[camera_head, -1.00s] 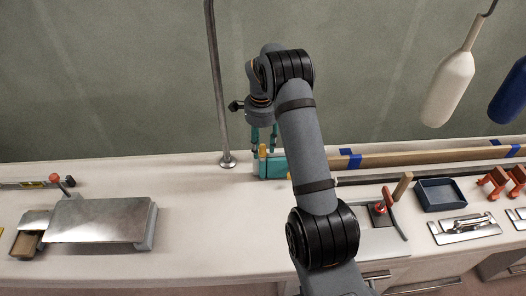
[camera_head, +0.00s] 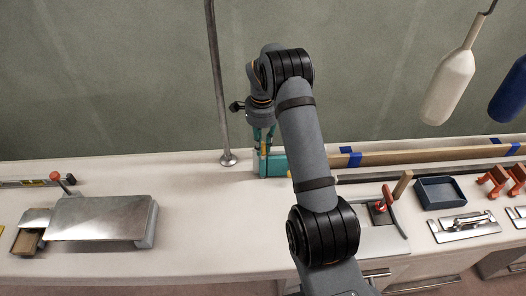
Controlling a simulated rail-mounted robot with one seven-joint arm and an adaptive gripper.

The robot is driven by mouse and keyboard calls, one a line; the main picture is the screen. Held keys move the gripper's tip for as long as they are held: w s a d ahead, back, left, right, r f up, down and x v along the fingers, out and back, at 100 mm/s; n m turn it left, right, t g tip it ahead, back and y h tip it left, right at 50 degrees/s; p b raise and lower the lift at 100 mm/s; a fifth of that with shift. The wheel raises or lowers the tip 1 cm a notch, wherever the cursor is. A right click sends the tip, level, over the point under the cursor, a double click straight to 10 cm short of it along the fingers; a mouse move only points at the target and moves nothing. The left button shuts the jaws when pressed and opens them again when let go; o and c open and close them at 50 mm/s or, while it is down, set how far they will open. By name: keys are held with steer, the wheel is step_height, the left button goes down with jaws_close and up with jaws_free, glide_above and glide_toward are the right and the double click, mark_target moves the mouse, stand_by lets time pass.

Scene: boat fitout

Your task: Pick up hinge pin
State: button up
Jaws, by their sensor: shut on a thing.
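My gripper (camera_head: 263,143) points down at the back of the bench, above the left end of a teal holder (camera_head: 274,166). Its teal fingers are close together and shut on a small, upright, yellowish piece, which I take to be the hinge pin (camera_head: 263,148). The piece is small and partly covered by the fingers, so its full shape is hidden. I cannot tell whether it still touches the holder. My arm hides the right part of the holder.
A metal post (camera_head: 219,90) stands just left of my gripper. Long wooden strips (camera_head: 420,156) with blue tape run right. A blue tray (camera_head: 440,192) and white and blue hanging fenders (camera_head: 450,88) are at right. A metal plate (camera_head: 98,218) lies left; bench between is clear.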

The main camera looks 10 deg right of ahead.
steer(key=shift+a+r, duration=0.1)
steer(key=shift+a, duration=0.05)
jaws_close()
step_height(320, 180, up, 9)
steer(key=shift+r+b, duration=0.2)
steer(key=shift+b, duration=0.15)
steer(key=shift+r+p, duration=0.65)
steer(key=shift+r, duration=0.3)
